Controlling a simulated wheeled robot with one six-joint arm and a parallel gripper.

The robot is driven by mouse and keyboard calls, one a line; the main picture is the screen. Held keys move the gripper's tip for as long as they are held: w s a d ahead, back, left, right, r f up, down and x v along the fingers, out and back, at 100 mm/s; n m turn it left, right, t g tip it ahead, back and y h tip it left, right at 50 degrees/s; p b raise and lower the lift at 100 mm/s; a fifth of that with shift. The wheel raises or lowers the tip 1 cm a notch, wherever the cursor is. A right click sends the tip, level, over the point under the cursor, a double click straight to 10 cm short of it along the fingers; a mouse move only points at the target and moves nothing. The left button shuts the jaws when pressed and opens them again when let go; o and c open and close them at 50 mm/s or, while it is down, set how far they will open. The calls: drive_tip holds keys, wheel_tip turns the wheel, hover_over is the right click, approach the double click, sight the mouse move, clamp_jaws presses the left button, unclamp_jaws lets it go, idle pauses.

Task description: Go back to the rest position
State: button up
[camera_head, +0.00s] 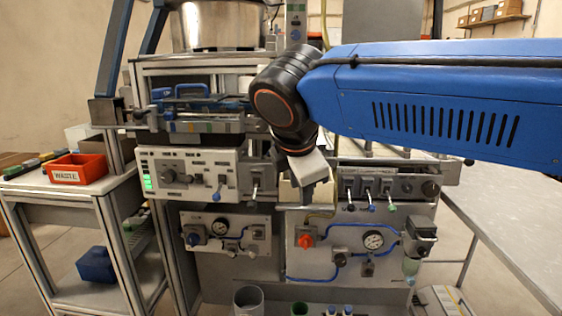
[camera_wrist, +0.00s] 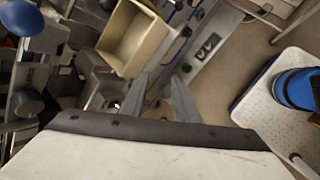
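My gripper (camera_head: 322,192) is in front of the machine in the head view, at the end of my blue arm, which reaches in from the right. Its fingers are hard to make out there. In the wrist view my gripper (camera_wrist: 160,80) shows two grey fingers with a gap between them. Nothing is visible between the fingers, so it looks open and empty. A beige open box (camera_wrist: 132,40) lies beyond the left finger in the wrist view.
The machine's control panel (camera_head: 190,172) with levers is left of my gripper; the lower panel (camera_head: 345,262) has gauges and blue hoses. A red waste bin (camera_head: 77,170) stands on the left side table. A grey table (camera_head: 500,215) is at right. The wrist view shows a white perforated tray (camera_wrist: 262,103).

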drive_tip(key=s+d+f+m+g, duration=0.1)
drive_tip(key=s+d+f+m, duration=0.2)
drive_tip(key=d+f+m, duration=0.45)
drive_tip(key=s+d+f+m+g, duration=0.1)
drive_tip(key=s+d+f+m, duration=0.25)
drive_tip(key=d, duration=0.65)
drive_tip(key=s+d+f+m+y, duration=0.1)
drive_tip(key=s+d+f+m, duration=0.6)
drive_tip(key=s+f+m, duration=0.2)
wheel_tip(320, 180, down, 3)
drive_tip(key=shift+s+d+r+m, duration=0.2)
drive_tip(key=shift+d+m, duration=0.05)
drive_tip(key=shift+m, duration=0.95)
